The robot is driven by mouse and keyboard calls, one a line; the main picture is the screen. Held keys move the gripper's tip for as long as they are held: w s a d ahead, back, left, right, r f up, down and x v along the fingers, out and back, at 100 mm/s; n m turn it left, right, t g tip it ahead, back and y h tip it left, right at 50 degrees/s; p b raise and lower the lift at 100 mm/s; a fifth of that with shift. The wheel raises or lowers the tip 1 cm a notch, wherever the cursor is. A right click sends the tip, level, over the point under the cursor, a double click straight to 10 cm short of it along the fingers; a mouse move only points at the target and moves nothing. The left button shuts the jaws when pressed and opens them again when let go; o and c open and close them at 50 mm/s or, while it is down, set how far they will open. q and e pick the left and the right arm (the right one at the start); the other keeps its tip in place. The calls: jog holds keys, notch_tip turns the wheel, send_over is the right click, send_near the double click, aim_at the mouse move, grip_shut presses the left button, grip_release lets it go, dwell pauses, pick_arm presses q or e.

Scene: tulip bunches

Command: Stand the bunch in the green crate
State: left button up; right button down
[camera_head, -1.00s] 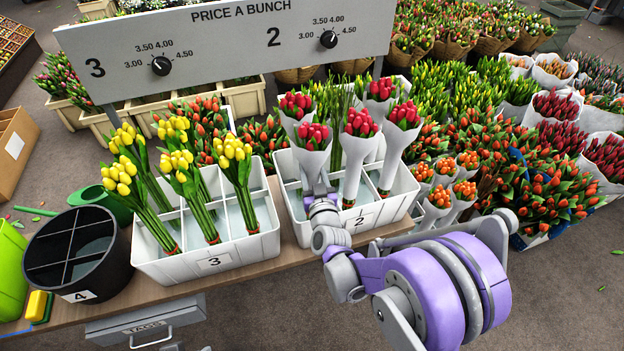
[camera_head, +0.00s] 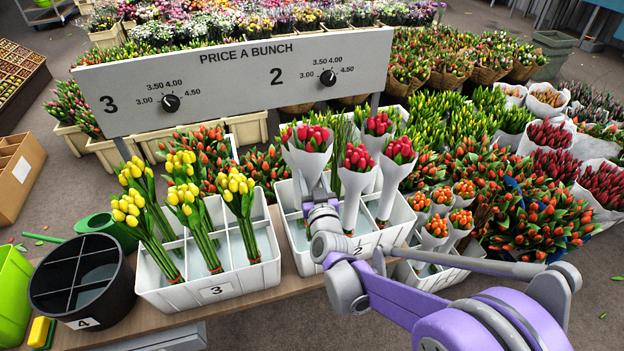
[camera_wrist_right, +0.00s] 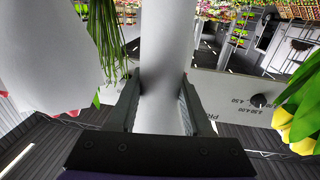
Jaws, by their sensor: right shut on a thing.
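The held bunch (camera_head: 309,160) has pink-red tulips in a white paper wrap. It is above the white box labelled 2 (camera_head: 365,243), roughly upright. My right gripper (camera_head: 318,196) is shut on its wrapped stem; the wrist view shows the white wrap (camera_wrist_right: 163,60) between both fingers (camera_wrist_right: 160,108). The bunch's lower end is hidden behind my wrist in the head view. A bright green container (camera_head: 14,300), likely the green crate, is cut off at the far left edge; its inside is mostly out of view. My left gripper is not in view.
Other wrapped pink bunches (camera_head: 352,195) stand close to the right of the held one. A white box labelled 3 (camera_head: 216,291) with yellow tulips (camera_head: 186,200) and a black divided bucket labelled 4 (camera_head: 122,300) lie between. The price board (camera_head: 235,85) stands behind.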

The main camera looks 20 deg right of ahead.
aim_at(312, 145)
jog(key=shift+r, duration=0.1)
notch_tip(312, 145, up, 10)
jog(key=p, duration=0.6)
